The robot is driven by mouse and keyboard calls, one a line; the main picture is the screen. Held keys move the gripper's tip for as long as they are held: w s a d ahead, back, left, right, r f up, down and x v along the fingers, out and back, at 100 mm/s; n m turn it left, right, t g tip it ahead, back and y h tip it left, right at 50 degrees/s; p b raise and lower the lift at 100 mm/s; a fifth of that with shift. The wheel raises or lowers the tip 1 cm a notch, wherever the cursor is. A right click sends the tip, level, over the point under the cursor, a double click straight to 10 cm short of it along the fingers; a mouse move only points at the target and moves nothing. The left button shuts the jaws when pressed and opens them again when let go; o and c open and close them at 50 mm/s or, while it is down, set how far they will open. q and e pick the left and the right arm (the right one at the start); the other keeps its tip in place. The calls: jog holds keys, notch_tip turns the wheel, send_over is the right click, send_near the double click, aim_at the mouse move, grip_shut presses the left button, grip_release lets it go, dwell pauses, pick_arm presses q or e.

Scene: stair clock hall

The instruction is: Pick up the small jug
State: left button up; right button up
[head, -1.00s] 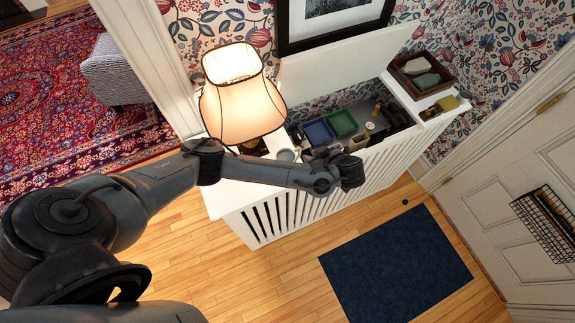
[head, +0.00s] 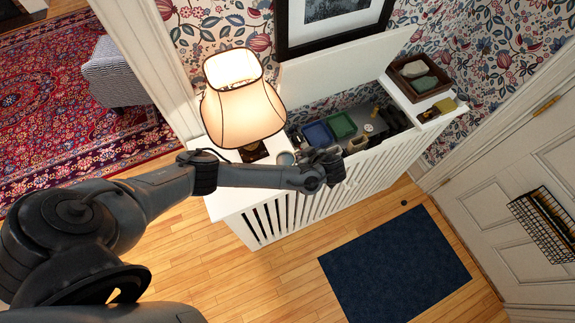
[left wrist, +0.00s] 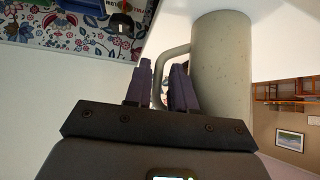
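The small jug (head: 286,158) is pale and speckled. It stands on the white cabinet's left end, beside the lamp, in the head view. In the left wrist view the jug (left wrist: 222,70) is large and close, with its looped handle (left wrist: 160,72) toward my gripper. My left gripper (left wrist: 160,88) is open, its two dark fingers apart. The handle shows between the fingertips; I cannot tell whether they touch it. In the head view my left gripper (head: 307,156) is just right of the jug. My right gripper is not in view.
A lit lamp (head: 240,105) stands close behind the jug. The white cabinet (head: 290,213) has its lid (head: 335,70) raised, with blue and green trays (head: 342,125) and several small items inside. A brown box (head: 420,75) sits at the right end.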

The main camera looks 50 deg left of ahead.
pick_arm(q)
grip_shut()
dwell(1.3)
